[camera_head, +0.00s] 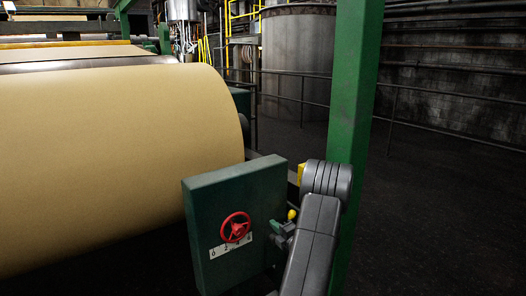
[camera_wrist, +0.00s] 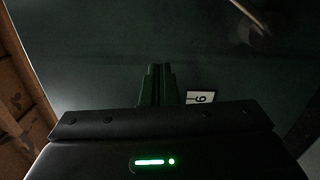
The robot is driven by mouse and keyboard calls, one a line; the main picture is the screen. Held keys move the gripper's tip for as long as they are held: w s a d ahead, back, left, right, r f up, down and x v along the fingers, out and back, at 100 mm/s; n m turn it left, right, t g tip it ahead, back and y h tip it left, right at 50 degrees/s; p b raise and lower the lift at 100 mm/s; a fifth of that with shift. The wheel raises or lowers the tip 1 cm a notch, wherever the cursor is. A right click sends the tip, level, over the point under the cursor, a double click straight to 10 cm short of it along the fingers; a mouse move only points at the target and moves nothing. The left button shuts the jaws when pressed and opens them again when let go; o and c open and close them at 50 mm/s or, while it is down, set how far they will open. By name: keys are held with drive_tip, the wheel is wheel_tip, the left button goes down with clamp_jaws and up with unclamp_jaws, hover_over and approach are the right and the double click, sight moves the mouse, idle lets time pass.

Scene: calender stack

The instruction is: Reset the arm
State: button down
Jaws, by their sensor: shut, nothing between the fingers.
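My gripper (camera_wrist: 157,85) shows in the wrist view with its two fingers together and nothing between them. It faces a dark green surface. A small white label with a black digit (camera_wrist: 201,97) lies just right of the fingers. In the head view my grey arm comes down on the right, beside a green box (camera_head: 205,205). The box front carries a red handwheel (camera_head: 236,227) above a white number scale (camera_head: 218,252). A yellow knob (camera_head: 291,214) is close to my arm.
A large tan roll (camera_head: 110,150) fills the left. A green post (camera_head: 352,85) stands right behind my arm. A grey tank (camera_head: 298,55) and dark railings (camera_head: 390,120) are at the back. The dark floor (camera_head: 430,220) on the right is clear.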

drive_tip(key=s+a+f+n+b, duration=0.1)
drive_tip(key=b, duration=0.1)
drive_tip(key=a+f+n+b, duration=0.1)
drive_tip(key=n+b, duration=0.1)
drive_tip(key=s+a+f+n+b, duration=0.1)
drive_tip(key=n+b, duration=0.1)
drive_tip(key=shift+s+a, duration=0.35)
drive_tip(key=shift+a, duration=0.05)
drive_tip(key=shift+s+a, duration=0.1)
